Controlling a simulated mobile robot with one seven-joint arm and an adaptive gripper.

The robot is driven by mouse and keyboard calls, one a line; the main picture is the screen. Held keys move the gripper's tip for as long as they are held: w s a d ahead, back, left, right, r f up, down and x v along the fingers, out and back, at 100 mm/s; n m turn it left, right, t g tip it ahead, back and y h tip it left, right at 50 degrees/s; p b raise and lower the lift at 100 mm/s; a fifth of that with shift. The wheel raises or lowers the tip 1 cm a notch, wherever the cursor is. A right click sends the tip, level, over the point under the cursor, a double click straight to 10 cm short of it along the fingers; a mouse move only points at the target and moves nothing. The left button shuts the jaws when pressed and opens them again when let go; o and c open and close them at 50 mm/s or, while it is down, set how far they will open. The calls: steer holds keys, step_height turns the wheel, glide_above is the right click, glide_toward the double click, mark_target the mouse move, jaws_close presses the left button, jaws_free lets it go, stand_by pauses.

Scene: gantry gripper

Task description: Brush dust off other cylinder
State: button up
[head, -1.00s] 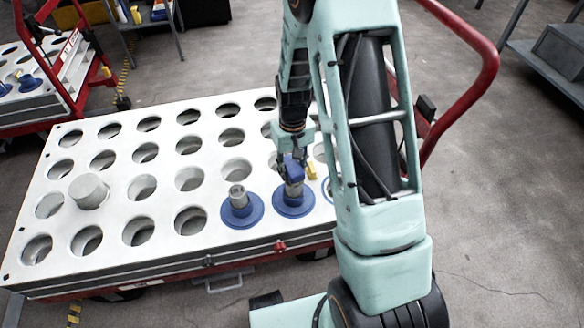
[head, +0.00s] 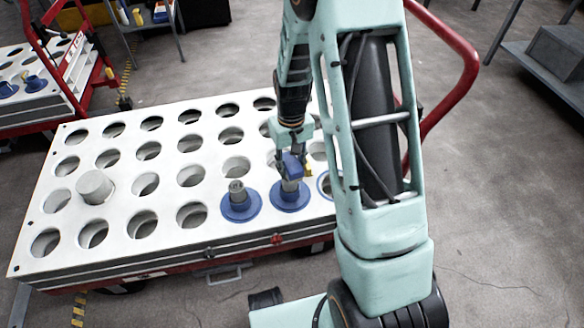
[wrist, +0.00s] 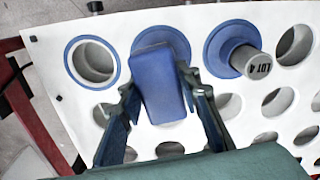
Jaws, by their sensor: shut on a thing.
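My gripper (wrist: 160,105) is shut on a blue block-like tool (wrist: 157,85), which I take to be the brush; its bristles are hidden. In the head view the blue tool (head: 291,165) is over the top of a grey cylinder with a blue flange (head: 290,197). In the wrist view the tool covers that cylinder and only part of its flange (wrist: 180,38) shows; I cannot tell if they touch. The other blue-flanged cylinder (head: 238,202) stands just to the left. In the wrist view its top (wrist: 260,66) reads "LOT 4". No dust can be made out.
The white panel (head: 60,225) has rows of open holes and sits on a red cart. A plain light cylinder (head: 95,186) stands at its left. A blue-ringed empty hole (wrist: 92,60) lies beside the covered cylinder. A red rail (head: 465,75) rises behind my arm.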

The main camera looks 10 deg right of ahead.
mark_target(291, 162)
steer(key=shift+r+p, duration=1.15)
steer(key=shift+r, duration=0.75)
steer(key=shift+r+p, duration=0.15)
steer(key=shift+p, duration=0.65)
steer(key=p, duration=0.3)
steer(key=shift+a+r, duration=0.15)
steer(key=shift+r, duration=0.05)
steer(key=shift+p, duration=0.75)
steer(key=shift+f+p, duration=0.2)
steer(key=shift+p, duration=0.8)
steer(key=shift+f+p, duration=0.2)
steer(key=shift+p, duration=0.15)
